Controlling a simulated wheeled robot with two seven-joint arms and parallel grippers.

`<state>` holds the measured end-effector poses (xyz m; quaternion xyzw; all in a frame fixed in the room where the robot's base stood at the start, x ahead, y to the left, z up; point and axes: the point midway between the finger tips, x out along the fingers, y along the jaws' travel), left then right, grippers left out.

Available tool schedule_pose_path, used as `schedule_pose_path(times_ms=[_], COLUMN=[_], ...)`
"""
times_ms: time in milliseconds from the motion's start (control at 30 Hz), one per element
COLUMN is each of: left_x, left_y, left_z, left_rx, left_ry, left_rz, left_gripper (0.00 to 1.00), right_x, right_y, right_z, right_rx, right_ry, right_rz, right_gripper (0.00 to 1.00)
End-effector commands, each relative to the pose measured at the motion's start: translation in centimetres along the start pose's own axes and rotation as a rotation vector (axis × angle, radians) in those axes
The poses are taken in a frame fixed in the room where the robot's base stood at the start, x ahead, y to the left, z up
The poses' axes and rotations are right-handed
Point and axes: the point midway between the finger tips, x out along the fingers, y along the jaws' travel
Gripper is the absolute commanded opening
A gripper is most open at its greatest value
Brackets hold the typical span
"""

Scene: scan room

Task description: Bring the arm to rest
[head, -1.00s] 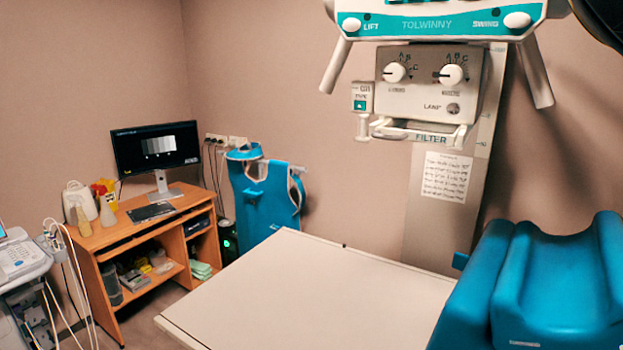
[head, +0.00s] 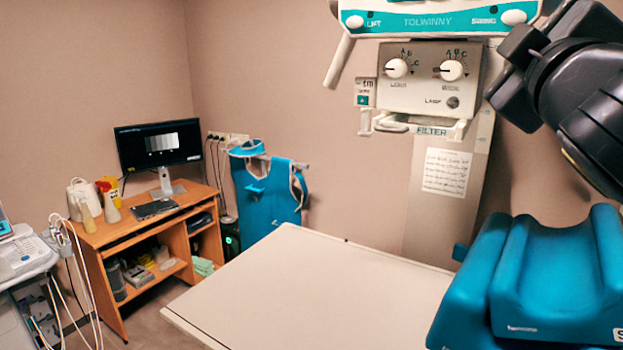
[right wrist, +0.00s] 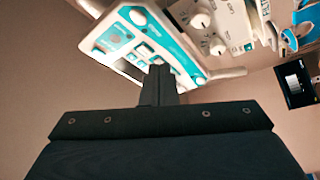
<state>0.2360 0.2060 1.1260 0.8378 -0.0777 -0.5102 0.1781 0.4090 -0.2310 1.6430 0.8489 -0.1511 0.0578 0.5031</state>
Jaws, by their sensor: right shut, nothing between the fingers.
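My right arm (head: 590,110) comes in dark at the upper right of the head view, raised above the blue cushions and in front of the right side of the X-ray unit. In the right wrist view my right gripper (right wrist: 160,80) is shut with nothing between its fingers. It points toward the teal-and-white control panel (right wrist: 145,40), which lies beyond the fingertips. The arm appears clear of the X-ray unit, though the exact gap cannot be told. My left gripper is not in view.
The X-ray tube unit (head: 428,85) hangs over the pale, bare table (head: 310,290). Blue padded supports (head: 540,285) stand at the lower right. A wooden desk (head: 125,235) with a monitor (head: 158,143) and a blue apron (head: 268,195) are farther back; a white machine (head: 25,260) stands left.

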Motion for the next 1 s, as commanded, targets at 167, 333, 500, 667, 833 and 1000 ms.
schedule_pose_path(times_ms=[167, 333, 500, 667, 833, 1000], left_x=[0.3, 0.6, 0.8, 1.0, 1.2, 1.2], left_y=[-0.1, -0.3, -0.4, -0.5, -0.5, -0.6], left_z=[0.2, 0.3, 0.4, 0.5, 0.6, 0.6], left_rx=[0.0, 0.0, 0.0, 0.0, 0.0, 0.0], left_ry=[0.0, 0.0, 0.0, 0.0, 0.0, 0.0], left_rz=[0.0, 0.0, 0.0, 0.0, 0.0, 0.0], left_gripper=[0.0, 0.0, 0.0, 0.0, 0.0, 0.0], right_x=[-1.9, -6.8, -14.4, -22.5, -28.4, -30.2], right_y=[-9.5, -18.8, -27.5, -34.4, -38.8, -40.1], right_z=[8.3, 16.1, 22.3, 25.1, 25.2, 24.8], right_rx=[0.109, 0.29, 0.539, 0.824, 1.075, 1.165], right_ry=[-0.178, -0.398, -0.648, -0.88, -1.044, -1.095], right_rz=[-0.267, -0.522, -0.743, -0.904, -0.995, -1.022], right_gripper=[0.0, 0.0, 0.0, 0.0, 0.0, 0.0])
